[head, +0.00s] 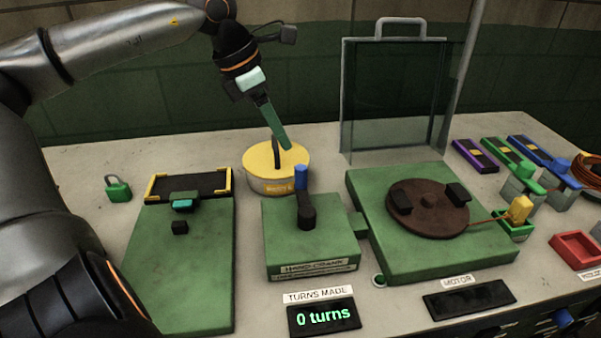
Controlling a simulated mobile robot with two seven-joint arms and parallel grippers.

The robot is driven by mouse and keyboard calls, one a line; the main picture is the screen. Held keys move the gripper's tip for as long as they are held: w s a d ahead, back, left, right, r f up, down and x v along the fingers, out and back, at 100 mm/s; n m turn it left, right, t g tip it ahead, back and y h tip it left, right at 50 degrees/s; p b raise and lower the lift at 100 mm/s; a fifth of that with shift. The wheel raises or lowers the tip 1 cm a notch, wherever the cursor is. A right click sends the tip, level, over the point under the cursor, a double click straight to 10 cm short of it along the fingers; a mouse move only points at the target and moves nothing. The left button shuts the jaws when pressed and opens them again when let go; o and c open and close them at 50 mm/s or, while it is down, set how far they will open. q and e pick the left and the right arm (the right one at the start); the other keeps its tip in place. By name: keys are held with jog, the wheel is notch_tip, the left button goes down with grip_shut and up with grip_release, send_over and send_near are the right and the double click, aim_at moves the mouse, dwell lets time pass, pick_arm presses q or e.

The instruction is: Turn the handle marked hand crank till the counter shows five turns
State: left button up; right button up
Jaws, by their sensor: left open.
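The hand crank is a green block (283,240) labelled HAND-CRANK. A black crank arm (307,212) on its top carries an upright blue handle (301,177) at the arm's far end. The counter (324,317), under a TURNS MADE label, reads "0 turns". My left gripper (282,148) is open and points down, above and behind the crank near the yellow round tin. It is apart from the blue handle, and its fingers look green and dark. My right gripper is not in view.
The yellow tin (262,184) stands behind the crank. A green motor base (375,230) with a brown disc (428,207) is to the right, with a clear guard (395,100) behind it. A green board (185,270) is left. A padlock (117,188) lies further left.

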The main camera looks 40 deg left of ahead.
aim_at(299, 167)
pick_arm(q)
jog(key=x, duration=1.1)
jog(key=shift+d+f+b, duration=0.1)
jog(key=shift+f+b, duration=0.15)
jog(key=shift+b, duration=0.05)
grip_shut()
dwell(1.0)
